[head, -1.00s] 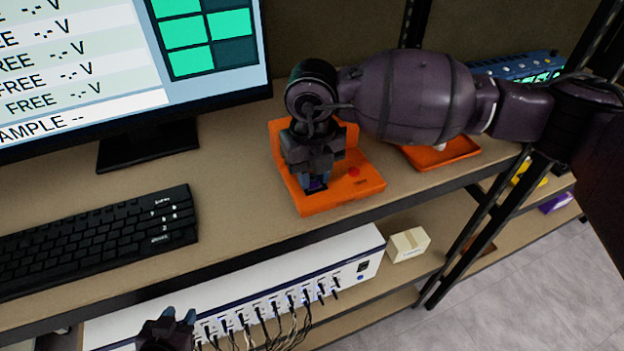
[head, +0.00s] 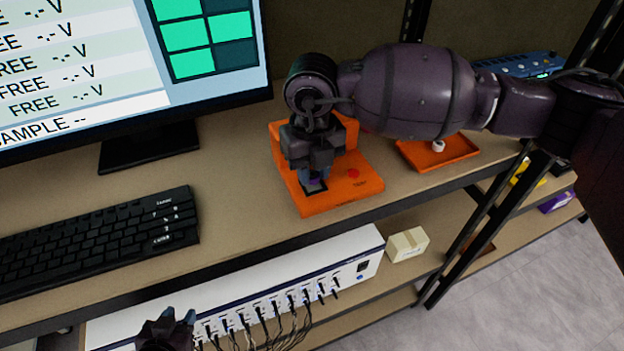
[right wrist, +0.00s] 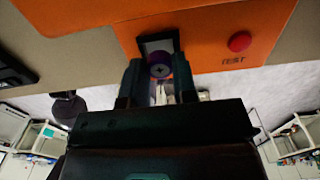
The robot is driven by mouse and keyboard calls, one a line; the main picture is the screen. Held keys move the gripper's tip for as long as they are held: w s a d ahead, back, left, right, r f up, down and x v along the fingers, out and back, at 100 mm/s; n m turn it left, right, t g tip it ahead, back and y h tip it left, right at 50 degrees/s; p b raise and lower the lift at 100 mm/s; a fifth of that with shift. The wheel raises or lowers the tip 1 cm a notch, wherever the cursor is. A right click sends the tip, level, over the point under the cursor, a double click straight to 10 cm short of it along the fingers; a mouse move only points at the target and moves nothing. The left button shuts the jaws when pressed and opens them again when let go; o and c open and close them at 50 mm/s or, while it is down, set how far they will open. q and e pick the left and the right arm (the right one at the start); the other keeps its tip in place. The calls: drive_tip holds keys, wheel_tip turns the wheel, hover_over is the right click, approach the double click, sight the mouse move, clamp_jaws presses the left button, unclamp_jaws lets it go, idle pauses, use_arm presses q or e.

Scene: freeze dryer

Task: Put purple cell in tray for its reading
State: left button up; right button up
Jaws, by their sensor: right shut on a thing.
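The purple cell (right wrist: 160,65) is between the fingertips of my right gripper (right wrist: 158,80), which is shut on it. In the right wrist view its round end shows just in front of the dark recess (right wrist: 158,43) of an orange test stand. In the head view my right gripper (head: 312,178) points down over this orange stand (head: 345,200), which has a red button and a raised back. The fingers hide most of the cell, and I cannot tell whether it touches the recess. My left gripper (head: 167,330) is at the bottom edge, partly cut off; its jaw opening is unclear.
An orange tray (head: 455,152) with a small white-topped object (head: 438,146) lies right of the stand, partly behind my arm. A keyboard (head: 100,238) and monitor (head: 150,145) stand left. A white cabled unit (head: 340,270) and box (head: 407,244) are on the shelf below.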

sight(313, 174)
drive_tip(key=shift+r+p, duration=0.6)
drive_tip(key=shift+r, duration=1.15)
